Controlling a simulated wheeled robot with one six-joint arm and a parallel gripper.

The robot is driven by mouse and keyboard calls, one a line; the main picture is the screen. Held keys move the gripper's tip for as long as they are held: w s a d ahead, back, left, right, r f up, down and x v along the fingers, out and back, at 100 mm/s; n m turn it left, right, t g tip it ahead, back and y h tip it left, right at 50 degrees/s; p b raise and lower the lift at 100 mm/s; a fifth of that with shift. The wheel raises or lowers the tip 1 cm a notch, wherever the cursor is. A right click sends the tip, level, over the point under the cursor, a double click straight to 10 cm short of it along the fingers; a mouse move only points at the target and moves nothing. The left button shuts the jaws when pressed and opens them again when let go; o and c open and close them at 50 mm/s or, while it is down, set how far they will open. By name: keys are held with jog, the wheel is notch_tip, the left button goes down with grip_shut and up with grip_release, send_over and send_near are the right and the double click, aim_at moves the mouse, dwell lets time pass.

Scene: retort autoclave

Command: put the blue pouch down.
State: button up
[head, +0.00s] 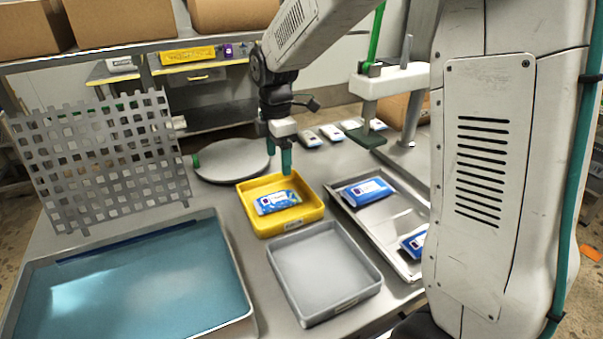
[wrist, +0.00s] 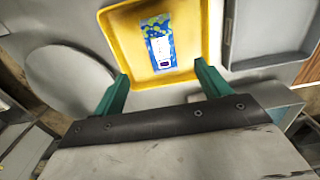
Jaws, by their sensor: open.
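A blue pouch (head: 278,202) with a white label lies flat in the yellow tray (head: 294,222). In the wrist view the same pouch (wrist: 158,45) lies in the yellow tray (wrist: 117,30), clear of the tray walls. My gripper (head: 280,160) is above the back part of the yellow tray, pointing down. In the wrist view my gripper (wrist: 162,85) has its two green fingers wide apart, with nothing between them. The pouch is beyond the fingertips and apart from them.
A grey empty tray (head: 325,265) stands in front of the yellow tray. A metal tray (head: 398,222) at right holds blue-white pouches (head: 366,191). A water basin (head: 240,318) is at left, below a perforated metal plate (head: 105,160). A round grey disc (head: 232,160) lies behind.

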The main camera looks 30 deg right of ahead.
jog(key=s+d+r+m, duration=0.1)
jog(key=s+r+m, duration=0.1)
jog(key=s+m, duration=0.4)
jog(key=s+d+r+m, duration=0.1)
jog(key=s+r+m, duration=0.2)
jog(key=s, duration=1.1)
jog(key=s+d+r+m+t, duration=0.1)
jog(key=s+r+m, duration=0.1)
jog(key=s+m, duration=0.7)
jog(key=shift+s+r, duration=0.3)
jog(key=shift+s, duration=0.75)
jog(key=shift+d, duration=0.1)
